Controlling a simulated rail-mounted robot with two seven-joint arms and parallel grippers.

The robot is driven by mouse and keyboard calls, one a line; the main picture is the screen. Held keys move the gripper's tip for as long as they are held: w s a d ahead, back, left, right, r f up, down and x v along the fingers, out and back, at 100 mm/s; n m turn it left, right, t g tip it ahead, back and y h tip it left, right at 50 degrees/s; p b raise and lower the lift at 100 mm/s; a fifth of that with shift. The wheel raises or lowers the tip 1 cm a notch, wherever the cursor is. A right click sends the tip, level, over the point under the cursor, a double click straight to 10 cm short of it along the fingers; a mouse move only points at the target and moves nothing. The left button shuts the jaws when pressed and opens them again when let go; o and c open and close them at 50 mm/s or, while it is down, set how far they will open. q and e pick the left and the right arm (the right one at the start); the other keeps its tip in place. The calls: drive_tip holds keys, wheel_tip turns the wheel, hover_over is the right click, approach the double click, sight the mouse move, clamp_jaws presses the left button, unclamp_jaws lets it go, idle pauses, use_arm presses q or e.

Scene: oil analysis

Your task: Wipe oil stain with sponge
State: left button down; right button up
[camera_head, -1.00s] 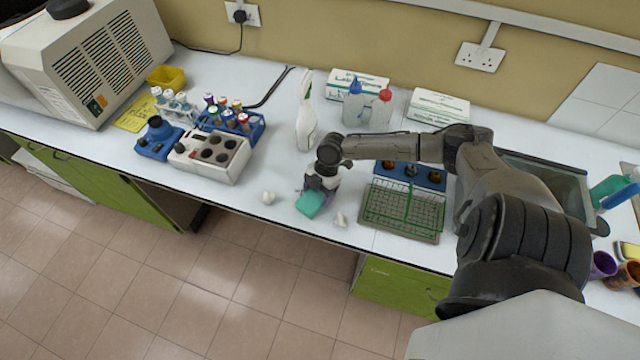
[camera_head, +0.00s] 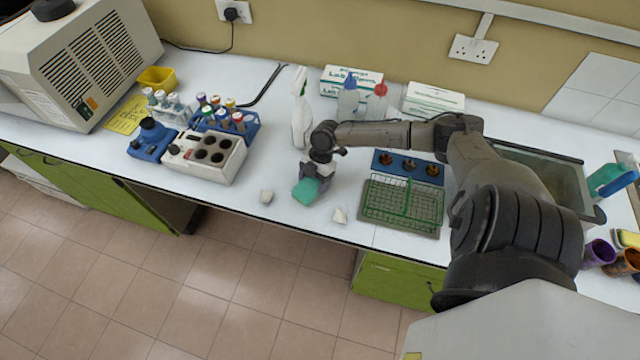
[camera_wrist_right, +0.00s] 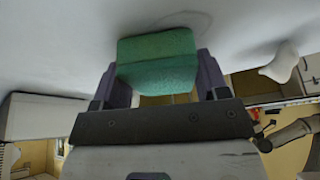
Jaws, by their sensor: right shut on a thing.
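A green sponge (camera_head: 306,191) is at the front part of the white bench (camera_head: 225,195). My right gripper (camera_head: 314,178) is shut on it, and my right arm reaches in from the right. In the right wrist view the sponge (camera_wrist_right: 157,60) sits between the two fingers of my right gripper (camera_wrist_right: 155,82), close to the white surface. A faint greyish ring, perhaps the oil stain (camera_wrist_right: 190,22), shows on the surface just beyond the sponge. In the head view I cannot make out a stain. My left gripper is not in view.
A green wire rack (camera_head: 403,205) stands to the right. A spray bottle (camera_head: 301,110) stands behind. The bench's front edge is close.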

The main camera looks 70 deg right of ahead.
drive_tip(key=shift+d+f+b, duration=0.15)
drive_tip(key=shift+d+b, duration=0.15)
drive_tip(key=shift+d, duration=0.55)
drive_tip(key=v, duration=0.1)
drive_tip(key=p+v, duration=0.2)
drive_tip(key=shift+w+a+r, duration=0.1)
drive_tip(key=shift+w+r, duration=0.2)
drive_tip(key=shift+r, duration=0.05)
wheel_tip(320, 180, up, 3)
drive_tip(key=p, duration=0.3)
drive_tip(key=shift+r+p, duration=0.85)
drive_tip(key=shift+r, duration=0.05)
